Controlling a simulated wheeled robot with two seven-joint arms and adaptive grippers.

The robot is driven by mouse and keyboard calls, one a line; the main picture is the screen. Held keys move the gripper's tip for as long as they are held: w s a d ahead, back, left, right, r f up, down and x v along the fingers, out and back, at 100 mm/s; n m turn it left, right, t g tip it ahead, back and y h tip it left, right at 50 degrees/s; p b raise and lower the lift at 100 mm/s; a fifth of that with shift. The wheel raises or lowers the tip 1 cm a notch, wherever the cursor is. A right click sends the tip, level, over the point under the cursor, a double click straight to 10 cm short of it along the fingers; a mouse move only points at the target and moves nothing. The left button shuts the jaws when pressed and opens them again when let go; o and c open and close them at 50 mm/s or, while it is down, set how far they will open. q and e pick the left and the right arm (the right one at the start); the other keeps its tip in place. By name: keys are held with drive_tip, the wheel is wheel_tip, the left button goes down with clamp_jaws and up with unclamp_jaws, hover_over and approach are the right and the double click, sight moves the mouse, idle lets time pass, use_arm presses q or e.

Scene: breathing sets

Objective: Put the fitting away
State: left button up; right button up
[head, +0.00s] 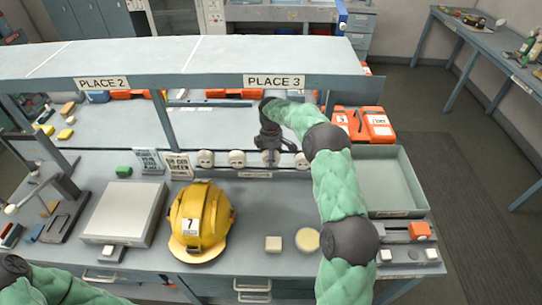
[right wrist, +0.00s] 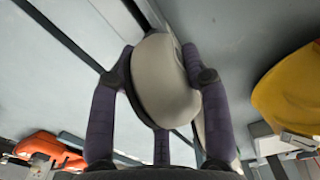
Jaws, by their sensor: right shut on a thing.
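Pale round fittings stand in a row along the back of the bench in the head view: one at the left (head: 205,158), one beside it (head: 237,158), and one at the right end (head: 303,160). My right gripper (head: 270,145) is at the row, between the last two. In the right wrist view its fingers (right wrist: 160,80) are closed around a pale, rounded fitting (right wrist: 168,85). Another pale piece (right wrist: 217,130) shows just behind it. I cannot tell whether the held fitting still touches its support. My left gripper is not in view; only part of that arm shows.
A yellow helmet (head: 200,222) and a grey flat box (head: 124,212) stand left of my right arm. An open grey tray (head: 402,180) is at the right, with orange cases (head: 365,124) behind it. A shelf (head: 200,80) overhangs the back.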

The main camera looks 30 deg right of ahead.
drive_tip(key=shift+f, duration=0.55)
drive_tip(key=o, duration=1.1)
drive_tip(key=shift+o, duration=0.2)
drive_tip(key=shift+r, duration=3.75)
